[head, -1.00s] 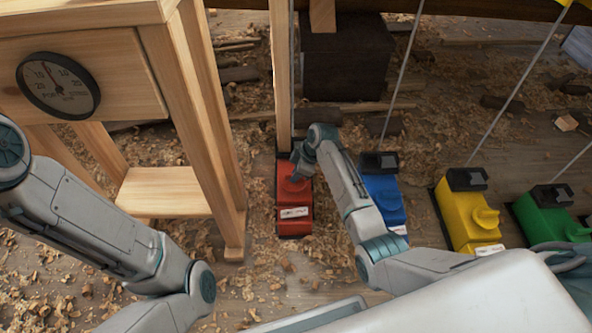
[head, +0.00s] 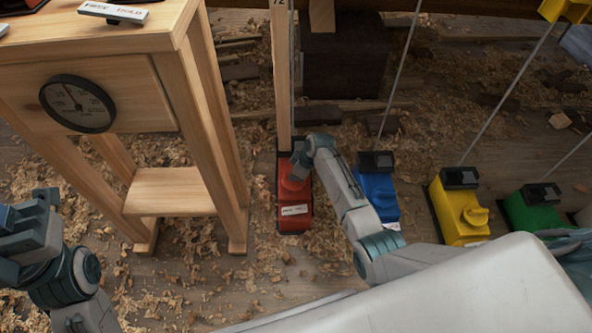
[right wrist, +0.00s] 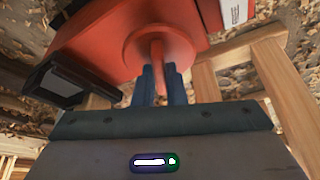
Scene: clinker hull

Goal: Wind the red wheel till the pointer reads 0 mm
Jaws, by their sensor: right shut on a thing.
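The red unit (head: 294,212) stands on the floor at the foot of a wooden post. Its round red wheel (right wrist: 161,48) has a thin fin facing my right wrist camera. My right gripper (right wrist: 161,75) is shut on this fin, with a dark finger on each side. In the head view the right gripper (head: 302,165) covers part of the wheel. The round dial (head: 78,103) is on the wooden stand at the left; its pointer is too small to read surely. My left gripper (head: 25,225) is at the left edge, partly cut off, away from the wheel; its jaw opening is unclear.
The wooden stand (head: 205,120) rises left of the red unit. Blue (head: 378,195), yellow (head: 460,215) and green (head: 535,212) units stand to the right, with rods rising from them. A dark block (head: 345,60) stands behind. Wood shavings cover the floor.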

